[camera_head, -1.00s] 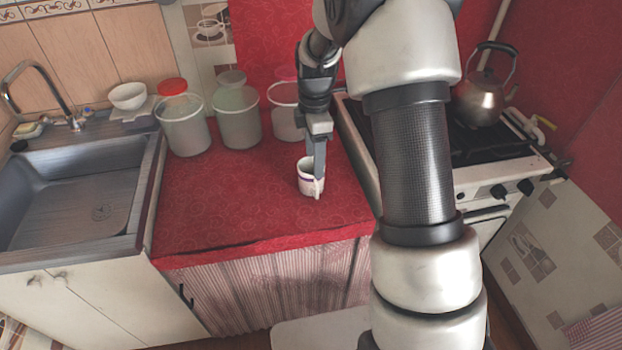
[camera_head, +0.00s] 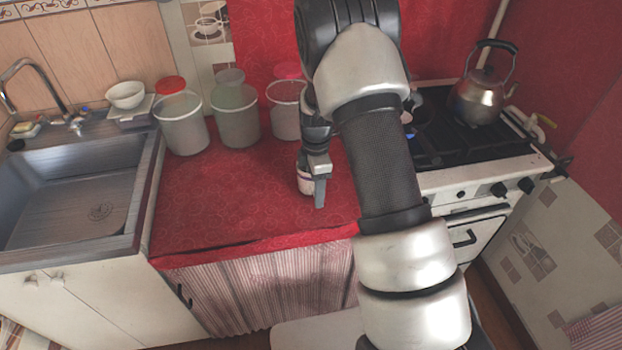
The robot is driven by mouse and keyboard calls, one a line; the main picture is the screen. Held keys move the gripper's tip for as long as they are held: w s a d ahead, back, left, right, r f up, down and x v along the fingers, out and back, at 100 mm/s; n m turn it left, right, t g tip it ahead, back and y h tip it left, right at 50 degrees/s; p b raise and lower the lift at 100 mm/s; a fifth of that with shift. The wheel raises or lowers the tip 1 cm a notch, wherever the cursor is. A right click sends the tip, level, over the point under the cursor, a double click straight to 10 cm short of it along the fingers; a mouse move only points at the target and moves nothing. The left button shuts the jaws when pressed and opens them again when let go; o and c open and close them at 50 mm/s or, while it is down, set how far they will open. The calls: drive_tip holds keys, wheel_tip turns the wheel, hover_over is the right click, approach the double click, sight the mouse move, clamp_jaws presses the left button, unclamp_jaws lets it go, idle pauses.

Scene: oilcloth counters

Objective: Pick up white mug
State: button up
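The white mug (camera_head: 304,184) stands on the red counter (camera_head: 225,205), mostly hidden behind my gripper. Only its left side and part of its lower body show. My gripper (camera_head: 319,190) points down at the mug, with one grey finger in front of the mug's right side. The other finger is hidden, so I cannot tell whether the gripper is open or shut, or whether it touches the mug.
Several clear containers stand behind the mug, among them a red-lidded one (camera_head: 182,125) and one in the middle (camera_head: 236,115). A sink (camera_head: 75,200) is at the left. A stove (camera_head: 470,165) with a kettle (camera_head: 482,95) is at the right. The counter left of the mug is clear.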

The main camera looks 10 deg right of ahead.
clamp_jaws()
drive_tip(key=shift+r, duration=0.1)
drive_tip(key=shift+r, duration=0.1)
idle(0.3)
drive_tip(key=shift+r+p, duration=0.35)
drive_tip(key=shift+r, duration=4.5)
